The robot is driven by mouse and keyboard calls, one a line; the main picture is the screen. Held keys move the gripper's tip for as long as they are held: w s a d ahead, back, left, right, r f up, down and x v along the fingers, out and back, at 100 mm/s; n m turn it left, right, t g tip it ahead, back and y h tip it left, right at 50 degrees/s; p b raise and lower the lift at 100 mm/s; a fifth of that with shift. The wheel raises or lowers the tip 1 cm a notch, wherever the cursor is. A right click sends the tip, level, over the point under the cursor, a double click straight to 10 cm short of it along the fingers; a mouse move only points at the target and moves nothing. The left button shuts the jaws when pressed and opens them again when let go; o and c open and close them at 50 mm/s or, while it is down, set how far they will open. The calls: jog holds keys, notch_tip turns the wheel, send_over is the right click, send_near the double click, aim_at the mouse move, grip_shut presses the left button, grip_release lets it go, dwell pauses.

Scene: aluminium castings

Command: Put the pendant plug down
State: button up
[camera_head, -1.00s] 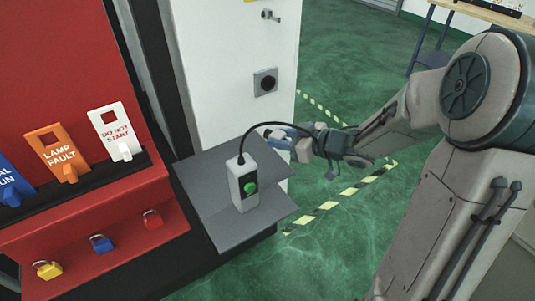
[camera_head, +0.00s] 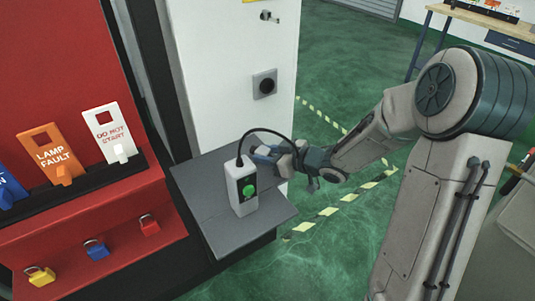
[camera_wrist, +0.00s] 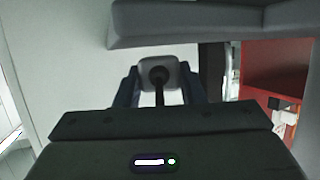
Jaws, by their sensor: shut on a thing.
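My gripper (camera_head: 266,155) is at the back right part of the grey shelf, behind and right of the white pendant box. In the head view the plug is mostly hidden by the fingers. The pendant box (camera_head: 241,188), with a green button, stands upright on the grey shelf (camera_head: 205,210). A black cable (camera_head: 265,130) arcs from its top to my gripper. I cannot tell whether the plug touches the shelf.
A white cabinet panel with a grey socket (camera_head: 264,84) rises behind the shelf. A red lockout board (camera_head: 60,70) with tags and padlocks stands at left. The shelf's front part is bare. Striped floor tape (camera_head: 335,208) and green floor lie to the right.

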jog(key=shift+f, duration=0.55)
jog(key=o, duration=1.2)
jog(key=shift+c, duration=0.2)
